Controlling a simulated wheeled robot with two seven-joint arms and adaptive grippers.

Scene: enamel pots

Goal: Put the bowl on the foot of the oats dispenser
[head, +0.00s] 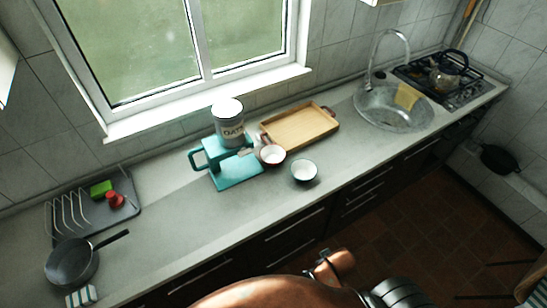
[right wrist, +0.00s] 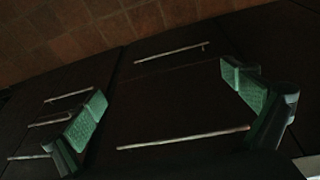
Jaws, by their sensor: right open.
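The oats dispenser (head: 229,122) stands on the counter below the window, with a white container lettered "OATS" on a teal stand. Its flat teal foot (head: 238,176) reaches toward the counter's front and looks empty. A bowl with a white inside and dark rim (head: 304,171) stands upright on the counter, right of the foot and apart from it. A second bowl, reddish outside (head: 272,156), stands just right of the dispenser. My right gripper (right wrist: 165,103) is open and empty, facing the dark cabinet fronts in the right wrist view. My left gripper is not in view.
A wooden tray (head: 300,128) lies behind the bowls. The sink (head: 393,108) and stove with a kettle (head: 447,72) are to the right. A dish rack (head: 128,209) and pan (head: 72,263) are at left. The counter front between pan and bowls is clear.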

